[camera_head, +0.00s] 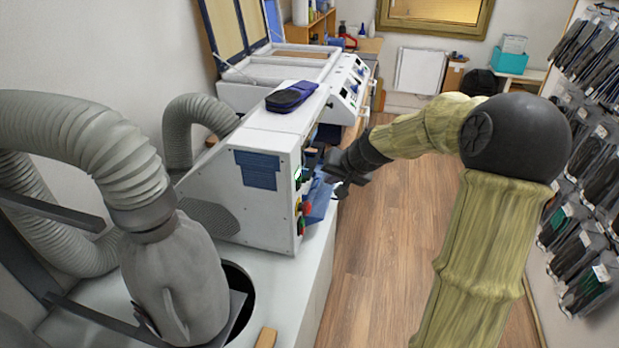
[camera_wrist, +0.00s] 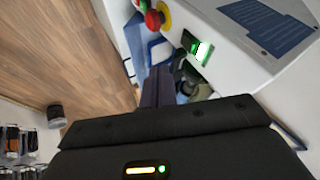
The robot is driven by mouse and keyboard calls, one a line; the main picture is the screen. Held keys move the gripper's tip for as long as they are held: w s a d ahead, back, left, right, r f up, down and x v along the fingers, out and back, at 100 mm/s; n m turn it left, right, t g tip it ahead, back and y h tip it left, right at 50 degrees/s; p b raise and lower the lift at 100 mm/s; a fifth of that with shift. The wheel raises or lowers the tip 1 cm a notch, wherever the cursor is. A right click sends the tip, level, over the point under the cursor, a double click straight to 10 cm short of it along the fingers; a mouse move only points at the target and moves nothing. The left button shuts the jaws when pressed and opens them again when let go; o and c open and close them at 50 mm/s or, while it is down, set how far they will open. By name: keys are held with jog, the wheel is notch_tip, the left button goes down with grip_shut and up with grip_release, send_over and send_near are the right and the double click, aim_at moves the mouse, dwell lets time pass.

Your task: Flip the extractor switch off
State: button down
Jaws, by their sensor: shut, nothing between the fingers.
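A green-lit switch (camera_wrist: 202,52), which looks like the extractor switch, sits on the front panel of the white machine (camera_head: 235,195). In the head view it shows only as a small green spot (camera_head: 298,176). My gripper (camera_head: 334,172) is in front of that panel, pointing toward it. In the wrist view the closed fingers (camera_wrist: 157,76) are together with nothing between them, to the left of the lit switch. I cannot tell whether the fingers touch anything.
A red mushroom button with a yellow collar (camera_wrist: 158,16) is close to the switch; the red button also shows in the head view (camera_head: 301,223). A grey hose and dust bag (camera_head: 175,265) stand at left. Packets hang on the right wall (camera_head: 590,190).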

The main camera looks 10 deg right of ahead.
aim_at(300, 183)
jog(key=w+a+f+p, duration=0.3)
jog(key=w+a, duration=0.1)
jog(key=w, duration=0.1)
jog(key=shift+a+f+p, duration=0.35)
jog(key=shift+p, duration=0.05)
jog(key=shift+w+d, duration=0.1)
jog(key=shift+w, duration=0.05)
